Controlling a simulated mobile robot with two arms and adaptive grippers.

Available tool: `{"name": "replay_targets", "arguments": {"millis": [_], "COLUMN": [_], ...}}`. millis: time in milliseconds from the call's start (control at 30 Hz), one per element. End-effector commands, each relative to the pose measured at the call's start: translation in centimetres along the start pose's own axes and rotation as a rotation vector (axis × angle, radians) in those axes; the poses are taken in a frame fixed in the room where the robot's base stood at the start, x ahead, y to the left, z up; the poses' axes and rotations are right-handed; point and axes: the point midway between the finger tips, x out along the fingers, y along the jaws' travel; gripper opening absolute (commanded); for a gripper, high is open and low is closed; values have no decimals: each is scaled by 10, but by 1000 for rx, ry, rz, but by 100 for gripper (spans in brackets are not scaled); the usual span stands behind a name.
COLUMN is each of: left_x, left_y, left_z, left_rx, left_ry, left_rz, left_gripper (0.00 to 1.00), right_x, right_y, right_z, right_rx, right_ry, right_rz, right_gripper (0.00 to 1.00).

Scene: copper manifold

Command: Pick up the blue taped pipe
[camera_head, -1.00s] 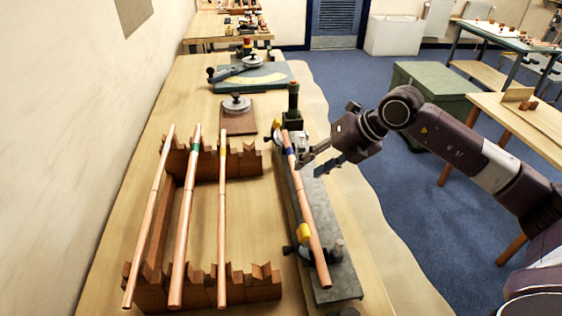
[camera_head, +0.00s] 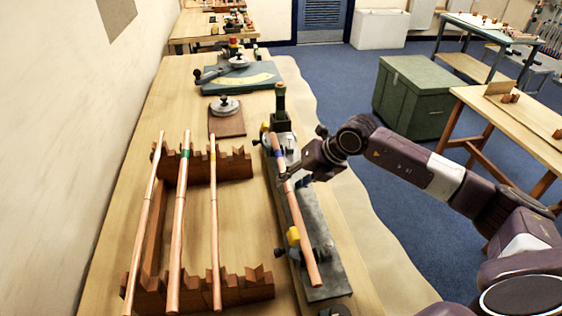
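The blue taped pipe (camera_head: 297,220) is a copper pipe with a blue band near its far end. It lies lengthwise along a grey metal fixture (camera_head: 322,232) on the right side of the bench. My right gripper (camera_head: 287,177) reaches in from the right, with its fingers at the pipe just nearer than the blue band. The fingers are small and dark, and I cannot tell whether they are closed on the pipe. The pipe appears to rest along the fixture. My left gripper is out of view.
Three other copper pipes, one with a green band (camera_head: 185,154) and one with a yellow band (camera_head: 213,156), lie across a wooden notched rack (camera_head: 235,166) at left. A round weight on a board (camera_head: 226,124) stands behind. A green chest (camera_head: 413,98) is on the floor.

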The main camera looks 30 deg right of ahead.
Motion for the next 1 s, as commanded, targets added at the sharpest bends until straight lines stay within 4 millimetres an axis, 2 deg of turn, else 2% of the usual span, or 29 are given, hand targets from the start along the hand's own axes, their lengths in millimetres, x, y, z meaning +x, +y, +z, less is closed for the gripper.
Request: {"name": "replay_targets", "arguments": {"millis": [33,367,1000], "left_x": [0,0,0], "left_y": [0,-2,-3], "left_z": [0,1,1], "left_rx": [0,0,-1], "left_ry": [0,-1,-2], "left_rz": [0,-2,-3], "left_gripper": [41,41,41], "right_x": [0,-1,-2], "right_y": [0,0,1], "right_z": [0,0,2], "right_rx": [0,0,0], "right_ry": [0,-1,-4], "right_rz": [0,0,2], "right_gripper": [35,0,0]}}
